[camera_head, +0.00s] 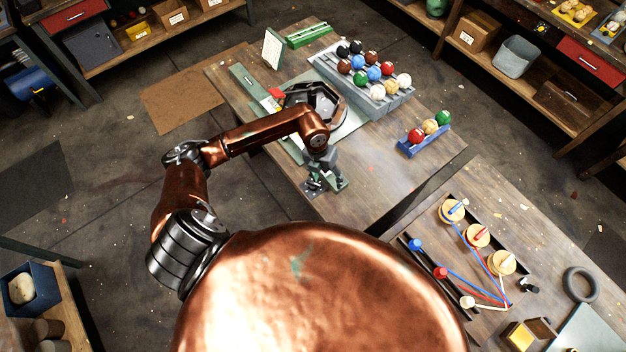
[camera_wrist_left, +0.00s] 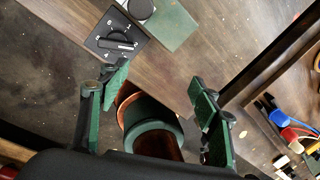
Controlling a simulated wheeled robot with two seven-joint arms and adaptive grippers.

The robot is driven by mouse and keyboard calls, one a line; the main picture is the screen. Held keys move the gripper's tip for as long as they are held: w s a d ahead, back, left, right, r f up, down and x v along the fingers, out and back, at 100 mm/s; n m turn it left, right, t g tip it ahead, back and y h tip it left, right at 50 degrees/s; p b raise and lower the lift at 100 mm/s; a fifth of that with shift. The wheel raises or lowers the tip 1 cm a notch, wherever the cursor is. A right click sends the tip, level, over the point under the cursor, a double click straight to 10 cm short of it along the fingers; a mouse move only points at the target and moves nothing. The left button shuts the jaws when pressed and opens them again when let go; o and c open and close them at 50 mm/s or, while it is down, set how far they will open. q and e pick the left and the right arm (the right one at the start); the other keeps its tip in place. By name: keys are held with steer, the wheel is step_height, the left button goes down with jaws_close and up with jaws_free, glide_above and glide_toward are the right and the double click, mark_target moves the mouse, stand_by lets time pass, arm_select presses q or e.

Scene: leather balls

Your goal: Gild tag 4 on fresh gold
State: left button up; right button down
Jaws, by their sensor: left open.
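My left gripper (camera_head: 325,176) is open over the front left corner of the bench, close to a black dial plate (camera_head: 312,187). In the left wrist view its green-padded fingers (camera_wrist_left: 160,98) are spread apart. The dial (camera_wrist_left: 118,42), with a dark pointer knob and pale marks, lies beyond the left finger, apart from it. A green block (camera_wrist_left: 170,22) with a round grey knob is beside the dial. A copper cylinder with a green band shows between and below the fingers; I cannot tell if it is mine. No tag number is readable. My right gripper is not in view.
A dark octagonal device (camera_head: 318,98) stands behind my left forearm. A grey rack (camera_head: 385,103) holds several coloured balls; a blue holder (camera_head: 424,140) has three. Yellow discs (camera_head: 477,236) and coloured rods lie on the right-hand bench. The bench middle is clear.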

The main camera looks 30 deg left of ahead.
arm_select(q)
steer(key=y, duration=0.2)
glide_above(313, 183)
steer(key=shift+f, duration=0.4)
step_height(313, 183, down, 7)
steer(key=shift+f+p, duration=0.1)
steer(key=shift+p, duration=0.7)
steer(key=shift+c, duration=0.6)
steer(key=c, duration=1)
steer(key=shift+c, duration=0.2)
